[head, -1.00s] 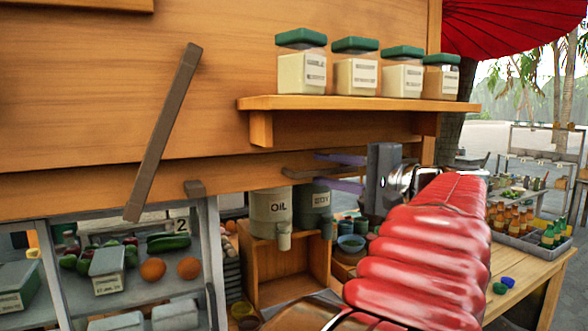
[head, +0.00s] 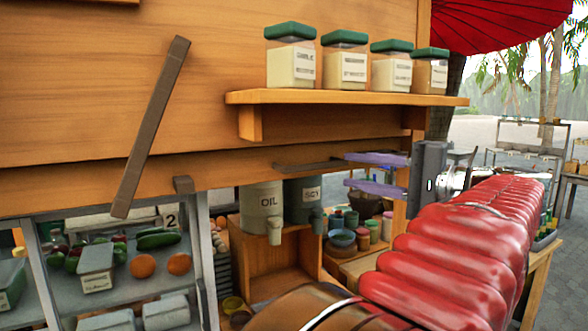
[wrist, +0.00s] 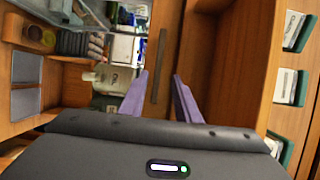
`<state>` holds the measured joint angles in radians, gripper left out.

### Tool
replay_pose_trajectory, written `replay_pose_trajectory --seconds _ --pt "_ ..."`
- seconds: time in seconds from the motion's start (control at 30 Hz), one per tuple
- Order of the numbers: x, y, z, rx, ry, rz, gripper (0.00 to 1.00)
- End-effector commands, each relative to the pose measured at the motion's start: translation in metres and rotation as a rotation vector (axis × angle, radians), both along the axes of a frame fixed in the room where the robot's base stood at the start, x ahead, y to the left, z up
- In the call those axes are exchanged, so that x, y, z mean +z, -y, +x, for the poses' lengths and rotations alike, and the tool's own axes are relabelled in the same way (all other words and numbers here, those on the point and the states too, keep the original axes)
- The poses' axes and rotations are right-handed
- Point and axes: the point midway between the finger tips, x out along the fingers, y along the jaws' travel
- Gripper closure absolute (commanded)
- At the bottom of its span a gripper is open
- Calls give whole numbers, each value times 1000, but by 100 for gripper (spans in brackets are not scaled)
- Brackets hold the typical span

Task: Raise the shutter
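The shutter (head: 75,95) is a broad wooden panel filling the upper left of the head view. A wooden rail (head: 235,172) runs along its bottom, above the stall opening. A flat dark bar (head: 308,165), apparently a handle, sticks out low on its right part. My gripper (head: 346,170) has purple fingers, spread apart and empty, at the bar's right end. In the wrist view, the bar (wrist: 159,65) shows beyond and between the fingertips (wrist: 160,74). Whether they touch it is unclear. A slanted brown bar (head: 150,128) lies against the panel's left part.
A shelf (head: 345,97) with several green-lidded jars (head: 340,65) juts out above my gripper. Below the rail are OIL (head: 262,205) and soy containers (head: 303,195), bowls and a wooden box. Produce trays (head: 140,260) stand at left. My red-sleeved arm covers the lower right.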

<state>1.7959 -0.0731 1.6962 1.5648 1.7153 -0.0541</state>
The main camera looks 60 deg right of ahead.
Motion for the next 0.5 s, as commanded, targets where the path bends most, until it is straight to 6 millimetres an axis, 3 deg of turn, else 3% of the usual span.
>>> replay_pose_trajectory --seconds 0.2,0.5 --pt "0 -1 -30 -4 1 0 70" --pt "0 -3 -43 -1 0 -1 70"
